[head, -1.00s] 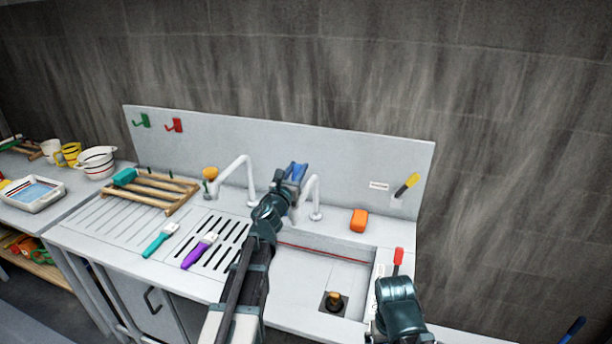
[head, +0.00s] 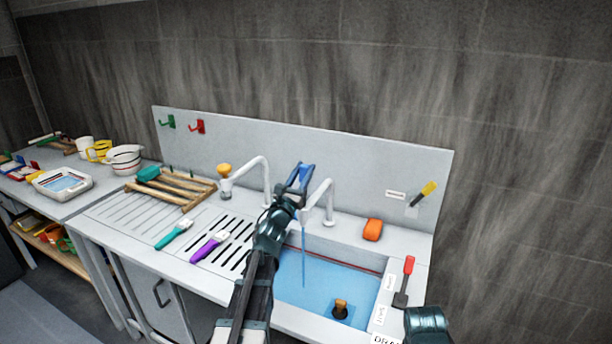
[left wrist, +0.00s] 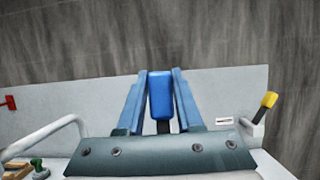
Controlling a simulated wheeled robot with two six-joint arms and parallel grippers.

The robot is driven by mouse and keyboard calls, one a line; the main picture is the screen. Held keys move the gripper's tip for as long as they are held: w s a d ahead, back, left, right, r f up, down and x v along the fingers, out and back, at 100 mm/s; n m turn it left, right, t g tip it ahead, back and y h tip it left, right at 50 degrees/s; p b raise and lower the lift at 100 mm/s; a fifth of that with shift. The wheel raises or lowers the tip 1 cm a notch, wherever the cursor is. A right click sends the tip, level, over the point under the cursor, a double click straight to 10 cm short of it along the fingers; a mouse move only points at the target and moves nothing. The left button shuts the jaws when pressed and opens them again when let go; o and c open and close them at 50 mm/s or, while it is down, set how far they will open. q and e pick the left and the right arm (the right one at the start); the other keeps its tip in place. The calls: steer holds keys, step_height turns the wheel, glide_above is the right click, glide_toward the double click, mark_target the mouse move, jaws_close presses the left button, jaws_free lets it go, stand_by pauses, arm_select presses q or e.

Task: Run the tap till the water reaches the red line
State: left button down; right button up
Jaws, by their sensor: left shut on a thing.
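My left gripper (head: 300,176) is shut on the blue tap handle (left wrist: 161,95), which sits between its fingers in the left wrist view. The white tap (head: 329,188) stands beside it, and a thin stream of water (head: 304,255) falls into the sink. Blue water (head: 312,282) covers the sink floor. The red line (head: 352,264) runs along the sink's back wall, with the water surface a little below it. A plug with an orange-brown knob (head: 341,305) stands in the water. Of my right arm only a wrist part shows at the bottom right; its fingers are hidden.
A red-handled lever (head: 407,268) stands at the sink's right edge by small labels. An orange sponge (head: 373,230) lies behind the sink.

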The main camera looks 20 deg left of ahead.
stand_by(0.3)
arm_select(q)
steer(key=c, duration=0.6)
jaws_free()
steer(key=shift+s+r, duration=0.1)
steer(key=shift+o, duration=0.2)
steer(key=b+v, duration=0.5)
steer(key=v, duration=0.8)
steer(key=shift+s+f, duration=0.25)
steer(key=shift+s, duration=0.1)
